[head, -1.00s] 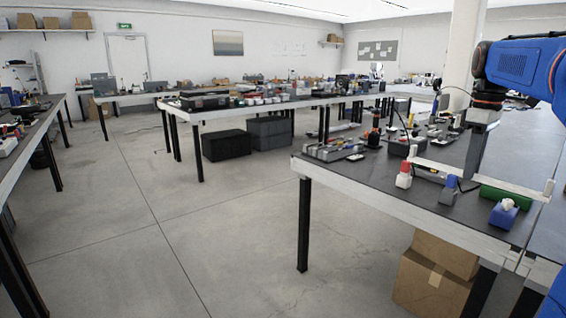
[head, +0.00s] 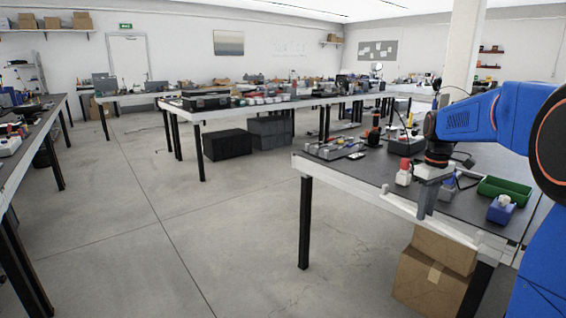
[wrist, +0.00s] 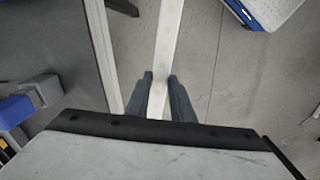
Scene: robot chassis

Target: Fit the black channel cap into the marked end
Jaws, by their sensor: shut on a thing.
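My gripper (head: 427,207) is over the front edge of the right-hand table, pointing down. In the wrist view its two dark fingers (wrist: 160,95) are shut on a long pale bar (wrist: 167,40), which runs between them and up out of the picture. In the head view the bar (head: 400,206) slants along the table's front edge and has a small upturned end at the left. I cannot tell whether it touches the table. I cannot pick out a black channel cap or a marked end in either view.
On the right-hand table (head: 345,178) stand a red-topped white bottle (head: 404,174), a green tray (head: 508,188) and a blue bin (head: 499,214) with a pale thing in it. Cardboard boxes (head: 432,285) stand beneath. Open floor (head: 230,240) lies to the left.

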